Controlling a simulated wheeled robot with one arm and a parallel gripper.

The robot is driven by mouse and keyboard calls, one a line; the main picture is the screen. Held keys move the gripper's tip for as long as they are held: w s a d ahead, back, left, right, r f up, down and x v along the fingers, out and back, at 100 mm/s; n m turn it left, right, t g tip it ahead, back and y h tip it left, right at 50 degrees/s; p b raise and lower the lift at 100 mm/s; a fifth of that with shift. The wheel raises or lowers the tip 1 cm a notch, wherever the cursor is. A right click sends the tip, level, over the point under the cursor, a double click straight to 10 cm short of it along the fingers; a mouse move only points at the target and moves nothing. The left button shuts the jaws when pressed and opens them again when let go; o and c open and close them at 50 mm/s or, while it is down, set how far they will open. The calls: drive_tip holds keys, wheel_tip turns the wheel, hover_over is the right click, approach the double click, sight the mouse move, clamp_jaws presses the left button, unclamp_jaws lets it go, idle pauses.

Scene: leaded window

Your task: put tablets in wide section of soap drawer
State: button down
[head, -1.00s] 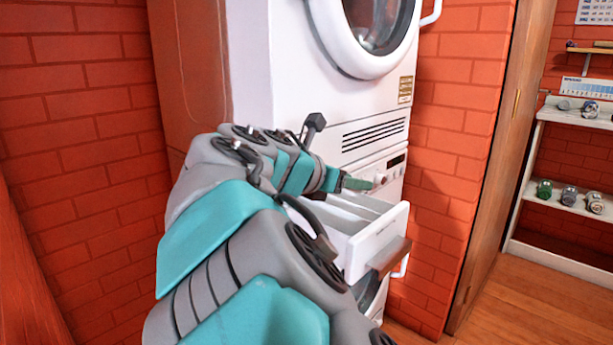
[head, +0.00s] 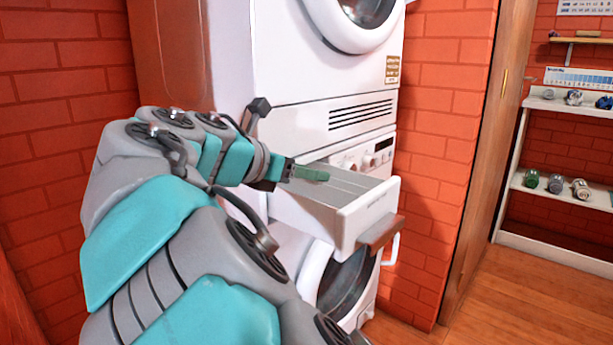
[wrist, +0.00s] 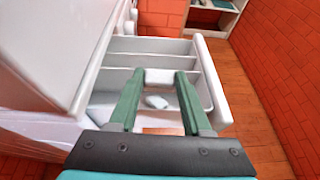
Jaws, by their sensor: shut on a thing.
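The white soap drawer (head: 372,212) is pulled out of the washing machine. In the wrist view the drawer (wrist: 207,62) shows thin dividers running lengthwise and a wider section on the near side. My gripper (head: 322,176) is over the open drawer; its green fingers also show in the wrist view (wrist: 160,78). They are shut on a white tablet (wrist: 160,76), held at the fingertips above the drawer. Another white tablet (wrist: 157,102) lies in the near, wider section, below and between the fingers. The held tablet is not distinguishable in the head view.
A control panel with knobs (head: 362,157) is just above the drawer. A dryer (head: 330,75) stands over the washer, and the washer's round door (head: 346,285) is below. Shelves with jars (head: 556,185) stand at the right. Wooden floor lies clear to the right.

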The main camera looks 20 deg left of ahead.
drive_tip(key=shift+f+b, duration=0.55)
drive_tip(key=shift+f, duration=0.15)
drive_tip(key=shift+r, duration=0.1)
drive_tip(key=shift+c, duration=1.3)
unclamp_jaws()
drive_tip(key=p+v, duration=0.1)
drive_tip(key=v, duration=0.6)
drive_tip(key=shift+s+a, duration=0.2)
drive_tip(key=shift+s, duration=0.15)
